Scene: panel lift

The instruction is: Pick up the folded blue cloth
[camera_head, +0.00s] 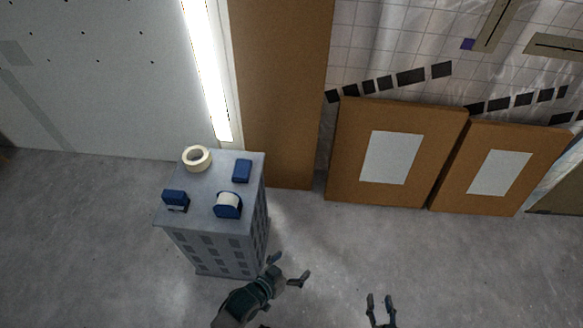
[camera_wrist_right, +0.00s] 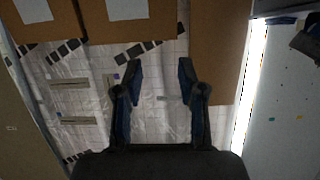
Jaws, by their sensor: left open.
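The folded blue cloth (camera_head: 242,171) looks like the flat blue rectangle lying on top of a grey cabinet-like stand (camera_head: 210,222), near its back right corner. My left gripper (camera_head: 287,269) is open and empty, in front of and to the right of the stand, apart from the cloth. My right gripper (camera_head: 380,298) is open and empty, further right at the bottom edge of the head view. Its spread fingers also show in the right wrist view (camera_wrist_right: 159,68), with nothing between them. The cloth is not visible in the right wrist view.
A cream tape roll (camera_head: 197,158), a blue block-like item (camera_head: 175,200) and a blue holder with a white roll (camera_head: 228,205) share the stand's top. Brown panels (camera_head: 345,180) lean on the wall behind, right of the stand. Grey floor (camera_head: 90,240) is clear at left.

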